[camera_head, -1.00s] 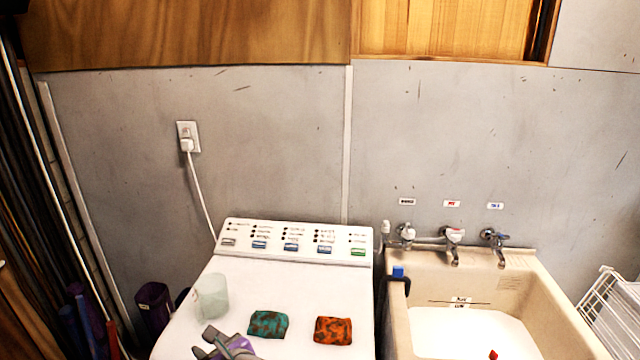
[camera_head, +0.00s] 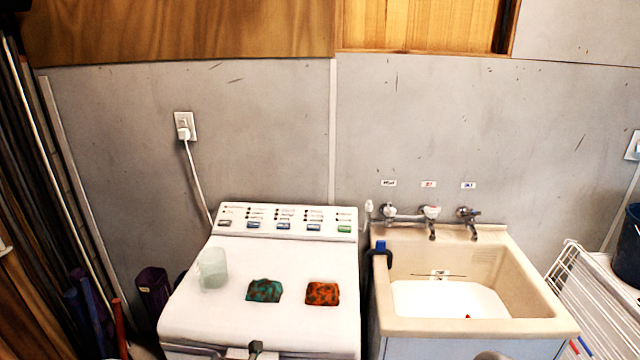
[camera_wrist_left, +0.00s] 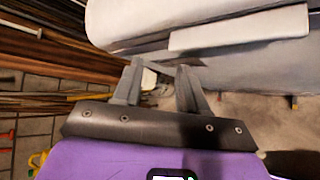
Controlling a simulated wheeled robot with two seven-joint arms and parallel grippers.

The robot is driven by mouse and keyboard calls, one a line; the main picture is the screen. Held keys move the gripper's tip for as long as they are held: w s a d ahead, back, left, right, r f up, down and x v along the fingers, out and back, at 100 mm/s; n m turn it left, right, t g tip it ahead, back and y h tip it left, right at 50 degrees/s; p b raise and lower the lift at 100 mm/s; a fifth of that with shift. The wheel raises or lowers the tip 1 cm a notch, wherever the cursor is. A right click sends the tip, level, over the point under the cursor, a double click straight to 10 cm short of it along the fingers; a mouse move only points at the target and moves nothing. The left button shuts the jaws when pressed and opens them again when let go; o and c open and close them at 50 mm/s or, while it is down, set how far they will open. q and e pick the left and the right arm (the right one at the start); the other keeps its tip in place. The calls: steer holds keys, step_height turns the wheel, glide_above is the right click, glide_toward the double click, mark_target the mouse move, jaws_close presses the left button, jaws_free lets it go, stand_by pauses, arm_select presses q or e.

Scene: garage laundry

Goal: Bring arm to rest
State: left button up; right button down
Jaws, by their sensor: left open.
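My left gripper (camera_wrist_left: 160,78) shows in the left wrist view as two grey fingers on a dark mount with a purple body. The fingers are apart with nothing held between them. They point past the front of the white washing machine (camera_wrist_left: 195,22), with the floor below. My right gripper is not in view.
A beige sink (camera_head: 510,328) is to the right, beside a white wire rack (camera_head: 590,305). Poles and boards line the left.

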arm_select(q)
steer(key=s+d+f+m+g+h, duration=0.2)
steer(key=s+d+f+m+h, duration=0.15)
steer(key=f+m, duration=0.5)
steer(key=s+d+f+m+g+h, duration=0.2)
steer(key=s+f+m, duration=0.3)
steer(key=f+m, duration=0.3)
steer(key=s+d+f+m+g+h, duration=0.2)
steer(key=s+d+f+m, duration=0.1)
steer(key=s+m, duration=0.3)
steer(key=s+d+f+m+g+h, duration=0.3)
steer(key=s+d+f+m, duration=0.1)
steer(key=s, duration=0.4)
steer(key=shift+s+d+f+m, duration=0.15)
steer(key=shift+f+m, duration=0.4)
steer(key=shift+m, duration=0.5)
